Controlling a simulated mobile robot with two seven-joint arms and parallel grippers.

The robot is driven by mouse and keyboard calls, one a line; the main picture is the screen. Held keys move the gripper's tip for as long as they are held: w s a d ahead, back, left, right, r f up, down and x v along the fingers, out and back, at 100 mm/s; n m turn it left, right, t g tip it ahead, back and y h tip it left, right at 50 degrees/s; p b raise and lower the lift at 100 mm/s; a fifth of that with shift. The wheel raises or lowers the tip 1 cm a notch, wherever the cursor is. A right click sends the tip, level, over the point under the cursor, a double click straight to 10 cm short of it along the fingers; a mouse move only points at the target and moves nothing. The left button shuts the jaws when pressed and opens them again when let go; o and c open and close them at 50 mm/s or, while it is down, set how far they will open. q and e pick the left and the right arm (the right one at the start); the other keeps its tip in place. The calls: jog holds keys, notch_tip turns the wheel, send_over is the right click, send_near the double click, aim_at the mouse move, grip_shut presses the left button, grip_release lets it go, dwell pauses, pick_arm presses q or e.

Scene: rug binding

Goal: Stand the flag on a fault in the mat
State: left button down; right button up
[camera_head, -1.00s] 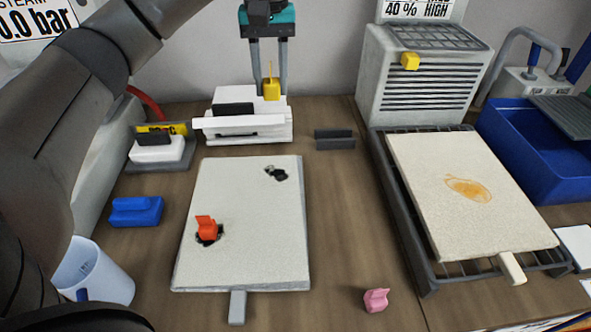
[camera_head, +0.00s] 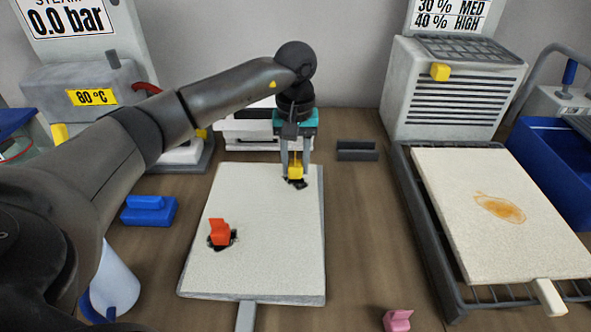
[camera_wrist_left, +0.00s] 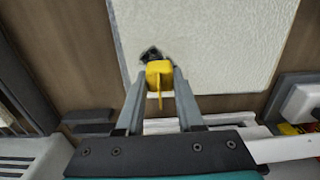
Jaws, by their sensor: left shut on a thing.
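The yellow flag (camera_head: 295,170) is held between the fingertips of my left gripper (camera_head: 296,168), over the far right part of the pale mat (camera_head: 255,270). Directly below it is a dark fault (camera_head: 303,184), partly hidden by the flag. In the left wrist view the flag (camera_wrist_left: 158,73) covers part of this fault (camera_wrist_left: 151,53); I cannot tell whether the flag touches the mat. An orange-red flag (camera_head: 219,231) stands on another dark fault (camera_head: 232,240) at the mat's left. My right gripper is not in view.
A blue block (camera_head: 149,210) lies left of the mat, and a pink piece (camera_head: 397,320) lies at the front right. A second mat (camera_head: 480,180) with an orange stain rests on a dark rack (camera_head: 425,230). A white device stands behind the first mat.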

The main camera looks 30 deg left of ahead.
pick_arm(q)
notch_tip(320, 180, down, 2)
jog(key=shift+r, duration=0.1)
jog(key=c, duration=1)
grip_release()
jog(key=shift+f, duration=0.2)
jog(key=o, duration=0.5)
jog(key=shift+c, duration=0.2)
jog(key=shift+r, duration=0.1)
